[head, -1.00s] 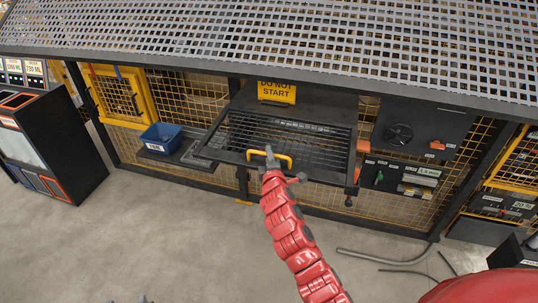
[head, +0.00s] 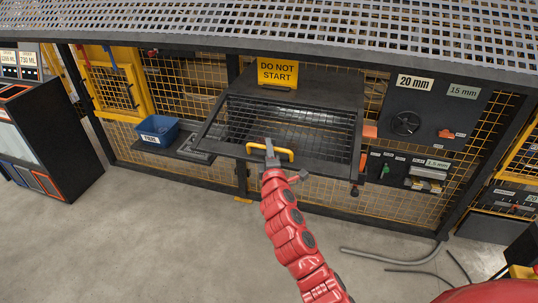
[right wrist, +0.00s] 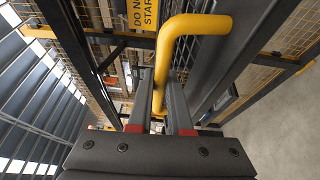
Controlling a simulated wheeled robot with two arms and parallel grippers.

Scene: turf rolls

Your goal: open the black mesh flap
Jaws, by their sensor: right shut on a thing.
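The black mesh flap (head: 325,169) is a dark framed grille in the middle of the head view, below a yellow "DO NOT START" sign (head: 278,72). Its yellow handle (head: 289,154) is on its near, lower edge. In the right wrist view, my right gripper's fingers (right wrist: 160,105) close around the yellow handle (right wrist: 198,25). I cannot tell exactly how far the flap is tilted. My left gripper is not in view.
A blue bin (head: 157,130) stands on a ledge left of the flap. Right of it is a dark panel with a round knob (head: 405,123). A perforated canopy (head: 330,40) overhangs the top. Grey hoses (head: 390,261) lie at lower right. The floor (head: 150,240) at left is clear.

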